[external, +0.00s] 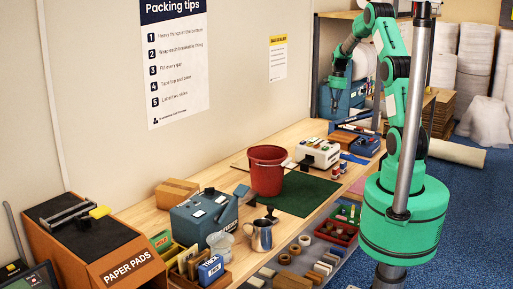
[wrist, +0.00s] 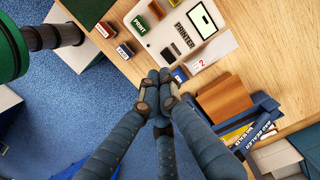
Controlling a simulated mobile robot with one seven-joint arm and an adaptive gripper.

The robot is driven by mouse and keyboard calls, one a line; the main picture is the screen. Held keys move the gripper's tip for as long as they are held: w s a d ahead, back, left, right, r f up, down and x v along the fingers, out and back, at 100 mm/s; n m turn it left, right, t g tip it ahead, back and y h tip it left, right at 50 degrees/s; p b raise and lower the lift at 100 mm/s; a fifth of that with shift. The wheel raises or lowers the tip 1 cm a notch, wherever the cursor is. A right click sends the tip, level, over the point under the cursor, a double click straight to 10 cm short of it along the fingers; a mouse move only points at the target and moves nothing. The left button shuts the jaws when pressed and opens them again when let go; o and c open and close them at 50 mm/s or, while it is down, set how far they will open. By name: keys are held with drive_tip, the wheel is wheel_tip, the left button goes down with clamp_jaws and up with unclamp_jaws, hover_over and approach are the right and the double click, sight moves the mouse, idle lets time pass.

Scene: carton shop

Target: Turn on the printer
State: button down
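The printer (wrist: 180,48) is a cream machine marked PRINTER at the top of the wrist view, with a screen (wrist: 203,18). A green PRINT block (wrist: 138,27) and an orange-brown block (wrist: 157,8) sit on it. In the external view, a white machine (external: 318,150) on the bench appears to be this printer. My gripper (wrist: 160,77) has its fingertips together beside the printer's lower edge in the wrist view; contact cannot be told. It hangs above the bench in the external view (external: 337,110). It holds nothing visible. The fingers hide part of the printer's near edge.
A brown block (wrist: 225,97) and books (wrist: 255,132) lie at the lower right of the wrist view. In the external view, a red bucket (external: 267,172) stands on a green mat (external: 305,194) left of the machine.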

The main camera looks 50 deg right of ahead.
sight(333, 142)
drive_tip(key=shift+s+d+f+m, duration=0.15)
drive_tip(key=shift+s+d+f, duration=0.05)
drive_tip(key=shift+d+f, duration=0.3)
drive_tip(key=shift+s+d+f+m, duration=0.15)
drive_tip(key=shift+d+f, duration=0.2)
drive_tip(key=shift+d, duration=0.2)
drive_tip(key=shift+f, duration=0.1)
drive_tip(key=f, duration=0.4)
drive_tip(key=a+f, duration=0.1)
drive_tip(key=f, duration=0.4)
drive_tip(key=a+f+p, duration=0.1)
drive_tip(key=f, duration=0.3)
drive_tip(key=shift+f, duration=0.4)
